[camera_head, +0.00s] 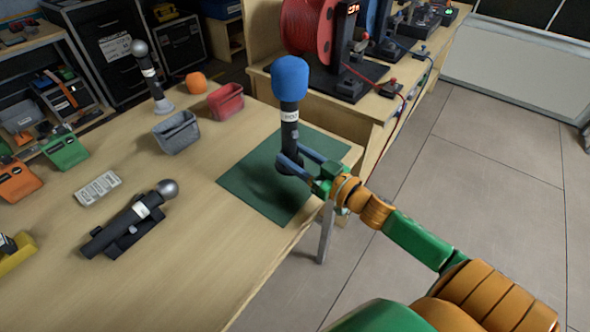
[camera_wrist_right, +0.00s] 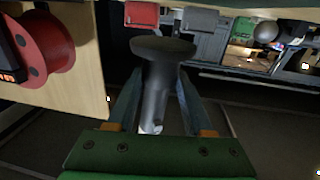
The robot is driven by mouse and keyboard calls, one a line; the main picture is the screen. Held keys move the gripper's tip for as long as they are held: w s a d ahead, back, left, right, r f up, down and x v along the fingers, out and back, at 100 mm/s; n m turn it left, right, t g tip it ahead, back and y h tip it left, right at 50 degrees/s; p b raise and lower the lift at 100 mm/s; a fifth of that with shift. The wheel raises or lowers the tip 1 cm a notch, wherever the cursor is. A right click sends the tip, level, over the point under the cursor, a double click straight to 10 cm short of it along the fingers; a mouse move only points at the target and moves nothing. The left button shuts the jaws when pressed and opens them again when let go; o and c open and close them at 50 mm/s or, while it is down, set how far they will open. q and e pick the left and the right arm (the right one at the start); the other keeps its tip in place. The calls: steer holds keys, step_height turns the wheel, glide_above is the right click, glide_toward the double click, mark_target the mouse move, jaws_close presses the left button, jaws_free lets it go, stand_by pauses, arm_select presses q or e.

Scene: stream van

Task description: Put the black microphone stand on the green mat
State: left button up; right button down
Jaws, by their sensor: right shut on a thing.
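The black microphone stand (camera_head: 290,140) carries a blue foam ball on top and a white label on its shaft. It is upright over the right part of the green mat (camera_head: 245,180). My right gripper (camera_head: 292,163) is shut on its lower shaft; in the right wrist view the stand (camera_wrist_right: 158,85) shows between the fingers, with its round flared base toward the top of the picture. A dark shadow lies on the mat at lower left of the base. I cannot tell whether the base touches the mat. My left gripper is out of view.
A silver-headed microphone (camera_head: 125,222) lies in a black cradle. Another stands upright (camera_head: 150,78) behind. A grey bin (camera_head: 177,132), red bin (camera_head: 226,101) and orange object (camera_head: 196,83) stand at the back. A bench with a red reel (camera_head: 308,25) adjoins.

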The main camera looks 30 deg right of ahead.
steer(key=f, duration=0.1)
steer(key=w+f, duration=0.1)
steer(key=f+b, duration=0.1)
steer(key=f, duration=0.1)
steer(key=shift+w+d, duration=0.15)
steer(key=shift+d, duration=0.15)
steer(key=shift+f, duration=0.45)
steer(key=shift+c, duration=1.5)
jaws_free()
steer(key=v, duration=1.2)
